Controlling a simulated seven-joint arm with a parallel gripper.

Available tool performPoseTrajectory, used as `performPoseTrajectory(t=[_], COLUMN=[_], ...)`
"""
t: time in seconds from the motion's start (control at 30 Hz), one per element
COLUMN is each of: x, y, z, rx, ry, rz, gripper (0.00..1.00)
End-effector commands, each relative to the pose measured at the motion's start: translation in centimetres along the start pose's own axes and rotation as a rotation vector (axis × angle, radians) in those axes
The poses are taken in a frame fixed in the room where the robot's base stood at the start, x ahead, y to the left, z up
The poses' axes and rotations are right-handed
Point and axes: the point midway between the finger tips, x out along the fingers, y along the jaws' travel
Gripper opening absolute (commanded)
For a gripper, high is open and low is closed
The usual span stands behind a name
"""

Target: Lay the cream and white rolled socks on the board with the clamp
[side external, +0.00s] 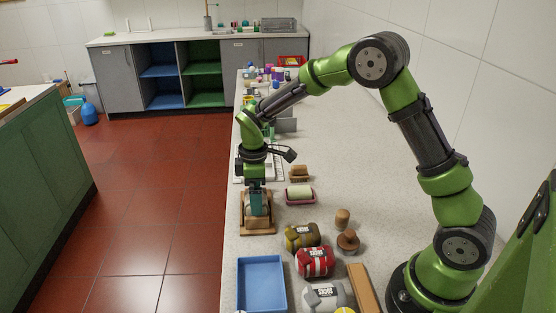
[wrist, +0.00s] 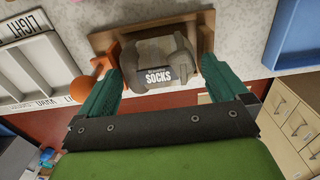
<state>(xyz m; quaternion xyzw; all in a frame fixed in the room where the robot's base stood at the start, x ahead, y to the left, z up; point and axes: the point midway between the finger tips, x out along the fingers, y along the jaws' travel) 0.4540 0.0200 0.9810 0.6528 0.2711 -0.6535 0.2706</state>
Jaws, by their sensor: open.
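Pale greyish-cream rolled socks (wrist: 155,52) with a "SOCKS" label lie on a wooden board (wrist: 103,41) with raised ends in the wrist view. In the side view the board (side external: 258,231) is near the counter's left edge, and the socks show partly behind my fingers. An orange clamp (wrist: 84,88) is at the board's left side in the wrist view. My gripper (side external: 257,205) points down over the board. In the wrist view my gripper (wrist: 161,68) is open, one finger on each side of the socks; contact is unclear.
Olive (side external: 302,236), red (side external: 314,262) and grey-white (side external: 324,297) rolled socks lie nearer the camera. A blue tray (side external: 262,284) is by the counter edge. A pink dish with a pale block (side external: 300,194) and wooden pieces (side external: 347,240) stand right. A labelled divided tray (wrist: 35,70) is left in the wrist view.

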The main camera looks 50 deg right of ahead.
Motion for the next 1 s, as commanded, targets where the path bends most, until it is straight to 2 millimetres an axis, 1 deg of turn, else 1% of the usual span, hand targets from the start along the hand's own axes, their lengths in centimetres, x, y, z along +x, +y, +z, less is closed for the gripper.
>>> performPoseTrajectory(t=[0.17,0.27,0.5,0.6,0.7,0.83,1.0], x=[-2.2,-4.4,-10.4,-12.6,-14.4,-15.9,-16.8], y=[0.1,0.1,0.1,0.1,0.0,0.1,0.1], z=[-0.1,-0.1,-0.1,-0.1,-0.1,-0.1,-0.1], rx=[0.001,0.000,0.000,0.000,0.000,-0.001,0.029], ry=[0.004,0.006,0.007,0.005,0.004,0.002,0.004], rz=[0.003,0.005,0.006,0.004,0.004,0.003,0.006], gripper=[1.00,1.00,1.00,1.00,1.00,1.00,1.00])
